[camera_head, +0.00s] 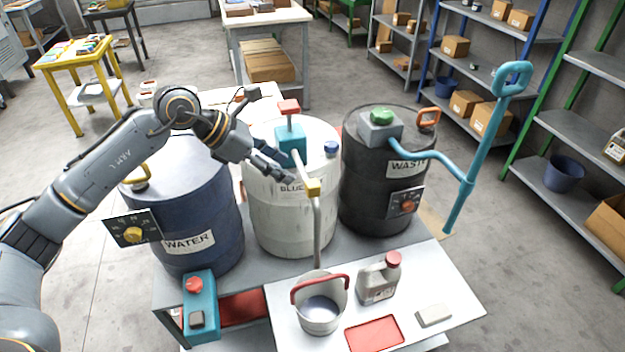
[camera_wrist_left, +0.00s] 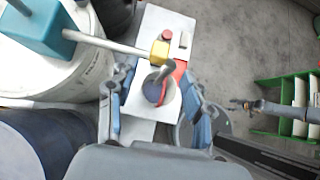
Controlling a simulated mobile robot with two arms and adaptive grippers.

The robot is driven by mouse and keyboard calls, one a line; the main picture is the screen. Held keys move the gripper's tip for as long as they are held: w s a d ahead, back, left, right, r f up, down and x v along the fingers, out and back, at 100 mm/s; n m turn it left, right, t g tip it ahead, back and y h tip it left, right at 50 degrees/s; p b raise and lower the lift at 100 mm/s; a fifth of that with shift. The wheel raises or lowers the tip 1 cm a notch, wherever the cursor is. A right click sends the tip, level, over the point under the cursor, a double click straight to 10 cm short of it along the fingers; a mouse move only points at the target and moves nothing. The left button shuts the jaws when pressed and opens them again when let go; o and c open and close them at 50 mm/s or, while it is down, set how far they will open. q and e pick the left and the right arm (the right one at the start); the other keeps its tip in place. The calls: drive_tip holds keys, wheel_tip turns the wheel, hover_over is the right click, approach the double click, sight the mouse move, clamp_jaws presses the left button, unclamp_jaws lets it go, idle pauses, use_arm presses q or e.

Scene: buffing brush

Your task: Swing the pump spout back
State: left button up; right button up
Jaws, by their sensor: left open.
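The pump on the white middle drum (camera_head: 262,215) has a teal body (camera_head: 291,140), a red handle on top and a thin metal spout (camera_head: 318,232). The spout runs forward to a yellow block (camera_head: 313,187), then bends down over a metal bucket (camera_head: 321,312) with a red handle. The yellow block shows in the left wrist view (camera_wrist_left: 160,52). My left gripper (camera_head: 285,174) is just left of the yellow block. Its open fingers (camera_wrist_left: 156,108) appear on either side of the spout's lower end and bucket in the left wrist view; contact cannot be told. My right gripper (camera_wrist_left: 242,104) appears small at the right there.
A blue WATER drum (camera_head: 190,215) stands left and a black WASTE drum (camera_head: 375,185) right, with a blue pipe (camera_head: 480,140) reaching out. A grey jug (camera_head: 378,284), red tray (camera_head: 374,333) and pale block (camera_head: 434,316) share the front shelf with the bucket.

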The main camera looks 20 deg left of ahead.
sight(312, 183)
use_arm(q)
drive_tip(key=p+x, duration=0.2)
drive_tip(key=x, duration=0.8)
drive_tip(key=shift+c, duration=0.2)
drive_tip(key=shift+r, duration=0.1)
clamp_jaws()
